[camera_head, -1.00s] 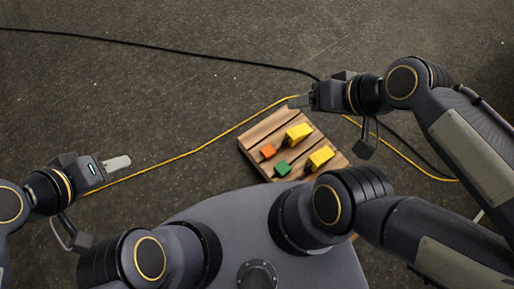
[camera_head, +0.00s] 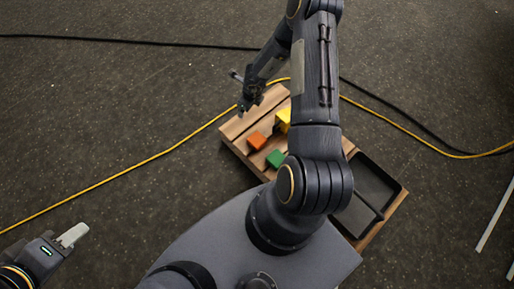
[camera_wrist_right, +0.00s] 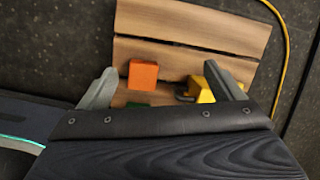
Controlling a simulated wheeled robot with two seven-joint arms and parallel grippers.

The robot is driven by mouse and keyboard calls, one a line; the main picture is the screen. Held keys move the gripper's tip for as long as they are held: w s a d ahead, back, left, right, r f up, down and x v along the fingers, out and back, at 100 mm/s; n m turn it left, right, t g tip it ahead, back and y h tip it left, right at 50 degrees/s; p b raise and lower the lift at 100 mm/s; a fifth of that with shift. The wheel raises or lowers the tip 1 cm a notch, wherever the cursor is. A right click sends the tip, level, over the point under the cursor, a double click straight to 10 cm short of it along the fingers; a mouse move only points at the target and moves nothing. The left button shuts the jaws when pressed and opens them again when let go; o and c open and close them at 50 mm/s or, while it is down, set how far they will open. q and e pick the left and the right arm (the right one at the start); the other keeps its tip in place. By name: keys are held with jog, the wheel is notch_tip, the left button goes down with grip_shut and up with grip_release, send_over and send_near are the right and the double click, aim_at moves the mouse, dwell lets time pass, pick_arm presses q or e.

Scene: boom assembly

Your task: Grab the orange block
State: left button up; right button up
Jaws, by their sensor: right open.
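The orange block (camera_head: 257,141) sits on the wooden pallet (camera_head: 236,126), left of the yellow block (camera_head: 283,117) and above the green block (camera_head: 275,158). In the right wrist view the orange block (camera_wrist_right: 143,75) stands between the two fingertips of my right gripper (camera_wrist_right: 168,85), nearer the left finger. The right gripper is open and empty. In the head view the right gripper (camera_head: 246,100) is over the pallet's upper left edge, and its arm hides part of the pallet. My left gripper (camera_head: 73,236) is at the lower left, far from the pallet; its jaw gap does not show clearly.
A dark tray (camera_head: 372,186) lies on the right part of the pallet. A yellow cable (camera_head: 190,150) and a black cable (camera_head: 130,40) cross the floor. In the right wrist view a yellow piece (camera_wrist_right: 204,88) is beside the right finger.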

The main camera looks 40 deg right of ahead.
aim_at(257, 139)
jog(key=s+f+m+g, duration=0.1)
jog(key=s+f, duration=0.1)
jog(key=f, duration=0.1)
jog(key=s+f+m+b, duration=0.1)
jog(key=f, duration=0.3)
jog(key=s+a+f+g, duration=0.1)
jog(key=s+f, duration=0.1)
jog(key=f, duration=0.1)
jog(key=shift+s+a+f+m+g+b, duration=0.1)
jog(key=shift+s+f+m+g+b, duration=0.2)
jog(key=shift+f+m+b, duration=0.1)
jog(key=f, duration=0.2)
jog(key=f+b, duration=0.1)
jog(key=shift+s, duration=0.25)
notch_tip(257, 139, down, 4)
jog(key=shift+b, duration=1.25)
jog(key=shift+f, duration=0.5)
pick_arm(q)
notch_tip(257, 139, down, 7)
pick_arm(e)
jog(key=shift+r, duration=0.1)
jog(key=c, duration=1.2)
